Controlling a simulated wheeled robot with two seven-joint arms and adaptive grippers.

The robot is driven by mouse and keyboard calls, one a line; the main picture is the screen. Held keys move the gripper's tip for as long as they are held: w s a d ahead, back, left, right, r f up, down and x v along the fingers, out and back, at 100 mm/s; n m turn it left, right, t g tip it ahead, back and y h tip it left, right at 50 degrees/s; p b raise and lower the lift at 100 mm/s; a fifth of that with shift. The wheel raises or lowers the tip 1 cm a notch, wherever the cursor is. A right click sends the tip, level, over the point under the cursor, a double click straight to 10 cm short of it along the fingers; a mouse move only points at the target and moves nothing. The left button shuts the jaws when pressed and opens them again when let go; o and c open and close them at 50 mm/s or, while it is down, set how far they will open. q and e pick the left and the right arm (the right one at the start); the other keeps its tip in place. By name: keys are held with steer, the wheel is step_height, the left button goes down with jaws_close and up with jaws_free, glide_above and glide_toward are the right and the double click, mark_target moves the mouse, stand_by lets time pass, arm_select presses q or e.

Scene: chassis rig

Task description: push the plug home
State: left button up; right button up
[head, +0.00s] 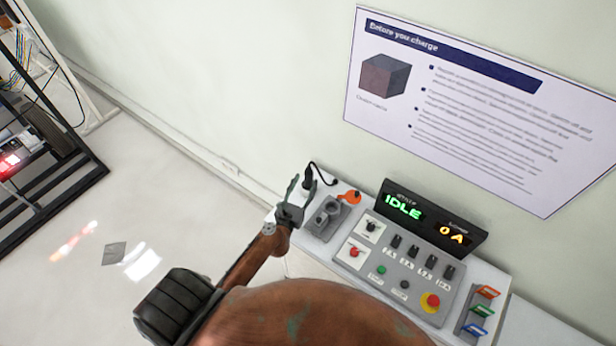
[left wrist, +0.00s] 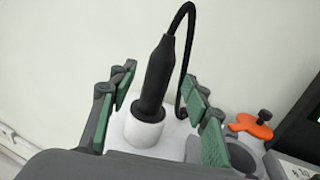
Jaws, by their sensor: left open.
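The black plug (left wrist: 158,72) stands upright in a round white socket (left wrist: 145,130), with its black cable looping over to the right and down behind. How deep the plug sits cannot be told. My left gripper (left wrist: 160,108) is open, with one green-padded finger on each side of the plug and gaps between. In the head view my left gripper (head: 299,194) is at the left end of the console, and the plug (head: 307,179) shows just beyond its fingers. My right gripper is not in view.
An orange knob or lever (head: 349,197) stands close right of the plug. The console panel (head: 395,262) carries switches and buttons, and its display (head: 425,216) reads IDLE and 0 A. A wall sign (head: 480,105) hangs behind. A dark rack (head: 45,150) stands far left over open floor.

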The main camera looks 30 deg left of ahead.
arm_select(q)
steer(key=s+d, duration=0.1)
steer(key=s, duration=0.6)
steer(key=shift+s+d, duration=0.2)
steer(key=shift+s, duration=0.1)
